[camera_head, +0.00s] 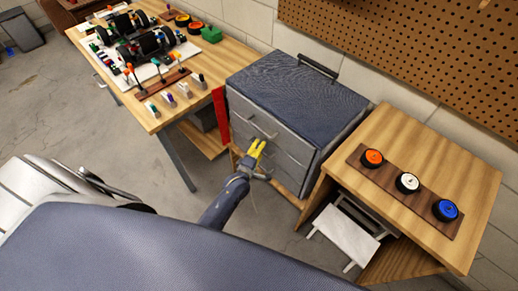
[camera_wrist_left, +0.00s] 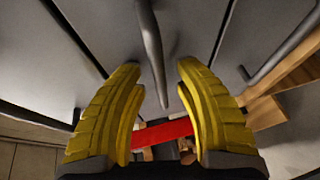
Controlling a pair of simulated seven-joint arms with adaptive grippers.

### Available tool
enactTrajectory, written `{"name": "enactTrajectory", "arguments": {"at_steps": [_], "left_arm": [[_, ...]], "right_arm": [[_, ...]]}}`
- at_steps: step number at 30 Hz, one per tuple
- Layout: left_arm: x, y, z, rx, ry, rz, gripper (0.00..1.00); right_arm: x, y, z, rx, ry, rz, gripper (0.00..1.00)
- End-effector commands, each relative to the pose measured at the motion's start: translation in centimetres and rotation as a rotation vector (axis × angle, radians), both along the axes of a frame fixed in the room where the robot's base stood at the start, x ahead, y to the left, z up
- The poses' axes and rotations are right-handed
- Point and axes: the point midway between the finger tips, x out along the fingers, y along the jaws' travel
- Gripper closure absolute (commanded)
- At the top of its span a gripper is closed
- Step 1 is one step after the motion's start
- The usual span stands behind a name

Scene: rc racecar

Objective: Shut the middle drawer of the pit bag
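The pit bag (camera_head: 295,88) is a dark blue-grey box with grey drawer fronts, in the middle of the head view. A bar handle (camera_head: 262,127) shows on an upper drawer front. My left gripper (camera_head: 257,148), with yellow fingers, is at the drawer fronts and hides part of the middle one. In the left wrist view its fingers (camera_wrist_left: 160,95) are spread apart, with a grey bar handle (camera_wrist_left: 152,50) in line with the gap between them. I cannot tell whether they touch it or how far the middle drawer stands out. My right gripper is not in view.
A wooden side table (camera_head: 435,145) with three wheels on a strip stands right of the bag. A white step stool (camera_head: 345,238) is below it. A workbench (camera_head: 215,65) with car parts stands at the left. A red panel (camera_head: 221,115) is beside the bag.

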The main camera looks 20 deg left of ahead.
Motion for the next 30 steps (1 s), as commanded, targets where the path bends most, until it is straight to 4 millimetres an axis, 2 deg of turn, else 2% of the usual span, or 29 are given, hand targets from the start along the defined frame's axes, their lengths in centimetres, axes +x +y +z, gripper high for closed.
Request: {"name": "enactTrajectory", "arguments": {"at_steps": [6,11,24,30], "left_arm": [[-0.1,-0.1,0.0,0.0,0.001,-0.001,0.68],[-1.2,-0.1,0.1,0.0,0.001,0.0,0.68],[-8.2,-0.3,1.4,-0.001,0.001,0.0,0.68],[-10.5,-0.3,1.9,0.0,0.001,0.0,0.68]], "right_arm": [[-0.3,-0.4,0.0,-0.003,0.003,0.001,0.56],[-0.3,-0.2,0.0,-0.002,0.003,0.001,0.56],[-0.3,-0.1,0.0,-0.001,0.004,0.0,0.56],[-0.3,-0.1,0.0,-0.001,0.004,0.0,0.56]]}}
